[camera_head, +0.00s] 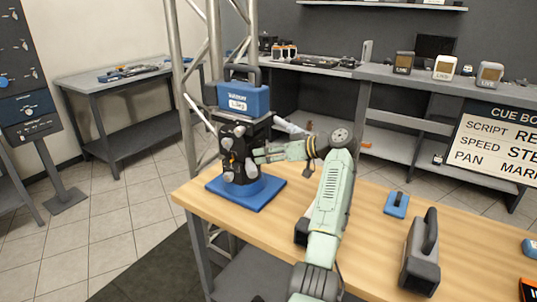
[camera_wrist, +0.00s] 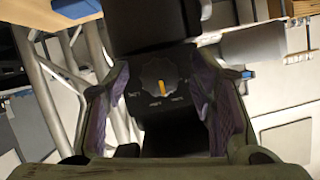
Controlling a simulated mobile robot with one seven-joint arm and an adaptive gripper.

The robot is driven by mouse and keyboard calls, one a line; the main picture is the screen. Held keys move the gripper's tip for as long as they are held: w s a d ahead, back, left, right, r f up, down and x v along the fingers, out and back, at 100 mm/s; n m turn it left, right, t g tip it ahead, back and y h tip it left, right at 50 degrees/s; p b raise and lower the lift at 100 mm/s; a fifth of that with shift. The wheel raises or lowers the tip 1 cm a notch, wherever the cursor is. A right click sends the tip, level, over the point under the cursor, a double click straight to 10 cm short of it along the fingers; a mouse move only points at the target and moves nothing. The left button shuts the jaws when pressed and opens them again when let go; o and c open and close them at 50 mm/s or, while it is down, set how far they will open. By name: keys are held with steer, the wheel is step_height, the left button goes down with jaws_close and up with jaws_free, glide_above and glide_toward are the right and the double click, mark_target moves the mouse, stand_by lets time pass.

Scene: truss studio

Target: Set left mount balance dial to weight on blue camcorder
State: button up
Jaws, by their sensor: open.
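The blue camcorder (camera_head: 243,97) sits on top of the left mount (camera_head: 237,135), with a dark handle above it and a white weight label too small to read surely. The mount is black and stands on a blue base plate (camera_head: 247,192). My gripper (camera_head: 258,153) reaches the mount from the right. In the wrist view, the balance dial (camera_wrist: 160,74) is a dark scalloped knob with a yellow pointer mark, with small white markings around it. My open fingers (camera_wrist: 163,98) stand either side of the dial, with a visible gap on both sides.
The wooden table (camera_head: 300,180) also holds a small blue item (camera_head: 396,204) and a grey camera-like block (camera_head: 421,250) to the right. A truss post (camera_head: 186,90) rises just behind and left of the mount. A cue board (camera_head: 495,150) stands at the right.

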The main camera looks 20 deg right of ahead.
steer(key=v, duration=1.2)
steer(key=shift+d, duration=0.1)
